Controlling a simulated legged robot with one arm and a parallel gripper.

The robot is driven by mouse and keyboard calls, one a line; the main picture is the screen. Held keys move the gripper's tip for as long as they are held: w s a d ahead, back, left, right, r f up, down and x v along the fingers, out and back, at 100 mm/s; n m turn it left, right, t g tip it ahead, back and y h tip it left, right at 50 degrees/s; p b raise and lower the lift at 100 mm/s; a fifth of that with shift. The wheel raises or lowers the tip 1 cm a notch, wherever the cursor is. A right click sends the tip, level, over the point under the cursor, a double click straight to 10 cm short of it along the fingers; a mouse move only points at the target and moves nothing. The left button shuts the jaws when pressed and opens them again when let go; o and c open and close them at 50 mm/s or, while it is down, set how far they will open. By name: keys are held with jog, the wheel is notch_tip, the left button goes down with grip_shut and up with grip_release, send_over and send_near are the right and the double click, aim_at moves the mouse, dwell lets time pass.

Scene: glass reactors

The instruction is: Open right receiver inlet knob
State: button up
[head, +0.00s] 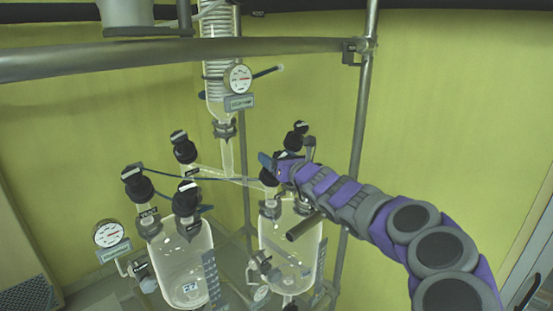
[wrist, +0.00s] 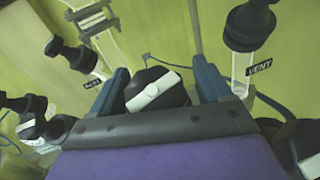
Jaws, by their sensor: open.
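The right receiver (head: 290,245) is a clear glass vessel, right of a similar left receiver (head: 182,262) in the head view. A black knob with a white bar on its face (wrist: 153,90) sits between the two blue fingers of my gripper (wrist: 161,70) in the wrist view. The fingers are open, one on each side of the knob; I cannot tell whether they touch it. The white bar is slightly tilted. In the head view my gripper (head: 274,162) is above the right receiver, and a dark knob (head: 268,178) is partly hidden below it.
A knob labelled VENT (wrist: 250,28) stands right of my gripper in the wrist view. Other black knobs (head: 185,148) rise above the left receiver. A vertical metal post (head: 362,110) stands close behind my arm. A condenser with a gauge (head: 238,78) hangs above.

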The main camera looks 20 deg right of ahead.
jog(key=shift+s+d, duration=0.2)
jog(key=shift+s, duration=0.35)
jog(key=s+d, duration=0.2)
jog(key=s, duration=1.4)
jog(key=shift+p, duration=0.4)
